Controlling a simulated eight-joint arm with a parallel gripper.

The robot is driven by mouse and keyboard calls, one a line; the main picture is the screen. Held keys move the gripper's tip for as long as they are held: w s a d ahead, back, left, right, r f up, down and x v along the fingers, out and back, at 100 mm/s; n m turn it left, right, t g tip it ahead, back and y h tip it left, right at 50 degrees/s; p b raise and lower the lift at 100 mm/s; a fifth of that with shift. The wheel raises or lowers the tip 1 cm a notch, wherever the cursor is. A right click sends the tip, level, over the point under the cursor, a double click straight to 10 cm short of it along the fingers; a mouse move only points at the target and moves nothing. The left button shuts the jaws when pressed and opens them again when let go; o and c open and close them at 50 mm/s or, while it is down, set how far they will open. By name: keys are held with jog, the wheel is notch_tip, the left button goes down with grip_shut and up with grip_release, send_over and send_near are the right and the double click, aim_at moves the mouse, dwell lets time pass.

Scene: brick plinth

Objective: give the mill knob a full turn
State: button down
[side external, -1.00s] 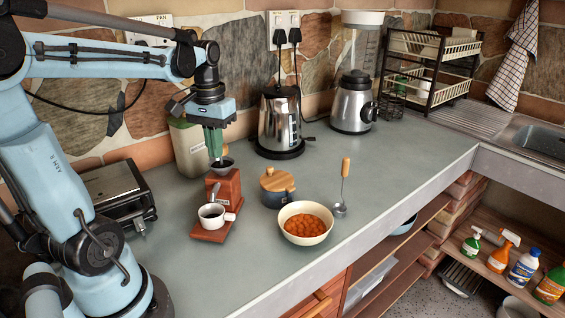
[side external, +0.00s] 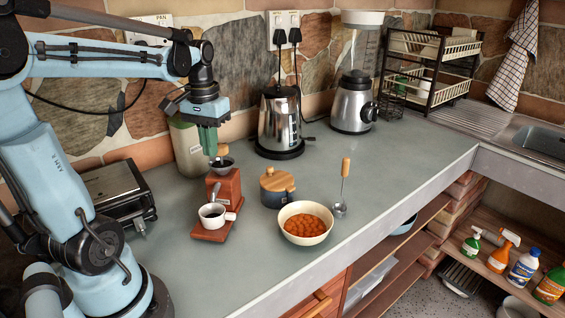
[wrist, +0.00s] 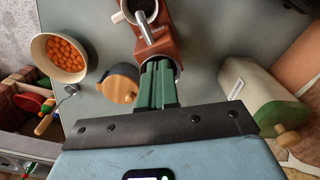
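The wooden mill (side external: 226,188) stands on the grey counter with a dark metal hopper (side external: 223,165) on top. A grey metal handle shows on its front, and also in the wrist view (wrist: 146,27). A white cup of dark liquid (side external: 212,212) sits on the mill's base. My gripper (side external: 209,153) points down just above and slightly left of the hopper. In the wrist view its green fingers (wrist: 158,66) lie close together, with nothing visible between them, and cover part of the mill's top. I cannot make out the knob clearly, nor whether the fingertips touch it.
A lidded dark pot (side external: 277,188) and a bowl of orange food (side external: 305,223) stand right of the mill. A green-and-cream canister (side external: 188,146) is close behind my gripper. A kettle (side external: 280,120) stands further back. The counter right of the spoon is clear.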

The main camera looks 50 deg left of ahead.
jog(key=shift+s, duration=0.1)
jog(key=shift+s+r, duration=0.1)
jog(key=shift+s, duration=0.2)
jog(key=shift+r, duration=2.9)
jog(key=shift+w+d+f, duration=0.15)
jog(key=shift+d+f, duration=0.15)
jog(key=shift+f, duration=0.7)
jog(key=shift+w+d+f, duration=0.2)
jog(key=shift+d+f, duration=0.15)
jog(key=shift+f, duration=0.7)
jog(key=shift+w+d+f, duration=0.15)
jog(key=shift+d+f, duration=0.15)
jog(key=shift+f, duration=0.7)
jog(key=shift+w+a, duration=0.4)
jog(key=shift+a, duration=0.1)
